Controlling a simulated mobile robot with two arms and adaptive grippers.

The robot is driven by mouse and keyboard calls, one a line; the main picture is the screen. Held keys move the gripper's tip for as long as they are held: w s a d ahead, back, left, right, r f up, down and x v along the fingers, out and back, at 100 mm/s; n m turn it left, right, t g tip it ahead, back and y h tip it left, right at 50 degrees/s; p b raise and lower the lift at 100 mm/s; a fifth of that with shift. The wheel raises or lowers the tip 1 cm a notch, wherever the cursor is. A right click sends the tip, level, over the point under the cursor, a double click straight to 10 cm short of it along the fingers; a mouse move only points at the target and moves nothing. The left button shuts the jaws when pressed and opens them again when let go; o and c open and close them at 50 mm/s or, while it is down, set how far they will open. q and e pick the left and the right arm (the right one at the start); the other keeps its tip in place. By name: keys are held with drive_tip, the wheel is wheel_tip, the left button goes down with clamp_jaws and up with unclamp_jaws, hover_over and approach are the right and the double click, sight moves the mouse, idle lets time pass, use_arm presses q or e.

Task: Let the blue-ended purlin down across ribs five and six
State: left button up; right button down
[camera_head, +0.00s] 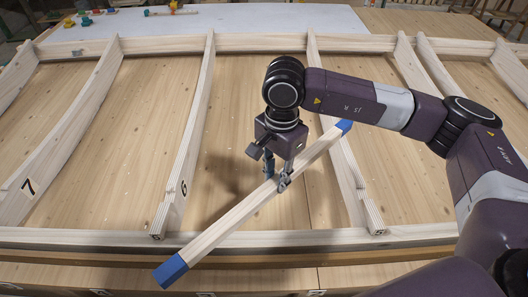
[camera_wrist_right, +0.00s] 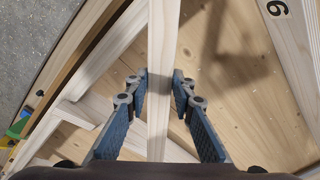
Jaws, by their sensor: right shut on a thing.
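The blue-ended purlin (camera_head: 235,214) is a pale square timber with a blue block at each end. My right gripper (camera_head: 277,177) is shut on it near its middle, and it runs between the finger pads in the right wrist view (camera_wrist_right: 163,60). In the head view it lies diagonally, one blue end low left past the front rail, the other by the rib on the right. Rib six (camera_head: 186,160), marked 6, is to its left; it also shows in the right wrist view (camera_wrist_right: 297,50). My left gripper is out of view.
A front rail (camera_head: 100,238) and a back rail (camera_head: 250,43) run across the ribs. Rib seven (camera_head: 45,175) stands at left, and more ribs stand at right. Small coloured items (camera_head: 85,18) lie on a pale surface behind. The board between the ribs is bare.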

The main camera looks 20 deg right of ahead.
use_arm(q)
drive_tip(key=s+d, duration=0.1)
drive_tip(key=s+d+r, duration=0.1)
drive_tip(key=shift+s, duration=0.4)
use_arm(e)
drive_tip(key=w+f+m, duration=0.4)
drive_tip(key=f+m, duration=0.1)
drive_tip(key=m, duration=0.3)
drive_tip(key=shift+w+a+m, duration=0.25)
drive_tip(key=shift+a+m, duration=0.15)
drive_tip(key=shift+f, duration=0.1)
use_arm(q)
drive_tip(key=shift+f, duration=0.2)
use_arm(e)
drive_tip(key=shift+f, duration=0.15)
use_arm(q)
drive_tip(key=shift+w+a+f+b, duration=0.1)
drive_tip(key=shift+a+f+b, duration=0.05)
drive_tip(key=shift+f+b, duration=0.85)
use_arm(e)
drive_tip(key=shift+f, duration=0.9)
